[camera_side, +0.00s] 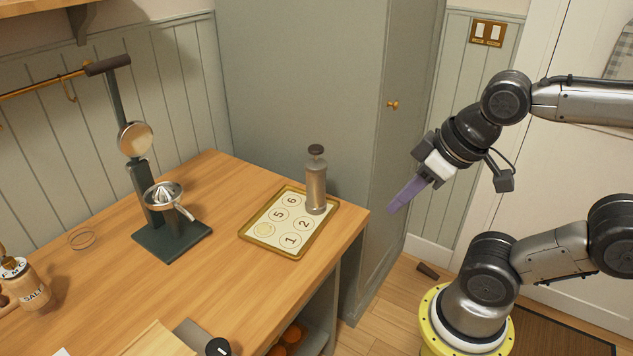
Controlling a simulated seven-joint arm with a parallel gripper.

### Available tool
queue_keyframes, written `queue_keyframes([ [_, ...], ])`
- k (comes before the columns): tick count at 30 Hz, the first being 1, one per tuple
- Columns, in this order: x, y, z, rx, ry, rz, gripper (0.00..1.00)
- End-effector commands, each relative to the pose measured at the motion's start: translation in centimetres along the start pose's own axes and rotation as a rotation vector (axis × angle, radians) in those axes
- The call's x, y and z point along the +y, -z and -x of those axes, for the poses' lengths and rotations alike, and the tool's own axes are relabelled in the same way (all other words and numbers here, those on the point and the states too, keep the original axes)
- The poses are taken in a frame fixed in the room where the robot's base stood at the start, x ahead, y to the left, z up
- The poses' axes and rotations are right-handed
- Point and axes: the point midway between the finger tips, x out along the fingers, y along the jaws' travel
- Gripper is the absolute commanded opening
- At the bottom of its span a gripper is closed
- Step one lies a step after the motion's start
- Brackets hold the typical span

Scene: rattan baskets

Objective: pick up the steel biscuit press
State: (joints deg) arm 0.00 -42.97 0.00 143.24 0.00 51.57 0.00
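The steel biscuit press (316,188) is a silver cylinder with a dark knob on top. It stands upright on the right part of a tray (277,253) with a gold rim and a cream surface with numbered circles. The tray lies near the right corner of the wooden counter. My gripper (393,209) has purple fingers pointing down and to the left. It is in the air to the right of the press, beyond the counter's edge and apart from the press. Its fingers overlap from this side, so I cannot see whether there is a gap between them.
A dark green citrus press (172,242) with a tall lever stands left of the tray. A salt jar (30,285) is at the far left. A grey cabinet (300,80) rises behind the counter. The counter between the tray and the front items is clear.

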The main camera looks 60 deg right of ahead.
Motion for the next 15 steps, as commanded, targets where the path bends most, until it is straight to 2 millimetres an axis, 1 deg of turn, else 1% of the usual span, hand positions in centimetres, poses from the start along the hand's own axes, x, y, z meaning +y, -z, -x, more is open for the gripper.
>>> queue_keyframes([
  [1, 0.00, 0.00, 0.00, 0.000, 0.000, 0.000, 0.23],
  [2, 0.00, 0.00, 0.00, 0.000, 0.000, 0.000, 0.29],
  [3, 0.00, 0.00, 0.00, 0.000, 0.000, 0.000, 0.36],
  [5, 0.00, 0.00, 0.00, 0.000, 0.000, 0.000, 0.47],
  [6, 0.00, 0.00, 0.00, 0.000, 0.000, 0.000, 0.54],
  [8, 0.00, 0.00, 0.00, 0.000, 0.000, 0.000, 0.65],
  [9, 0.00, 0.00, 0.00, 0.000, 0.000, 0.000, 0.72],
  [13, 0.00, 0.00, 0.00, 0.000, 0.000, 0.000, 0.95],
  [14, 0.00, 0.00, 0.00, 0.000, 0.000, 0.000, 1.00],
  [15, 0.00, 0.00, 0.00, 0.000, 0.000, 0.000, 1.00],
])
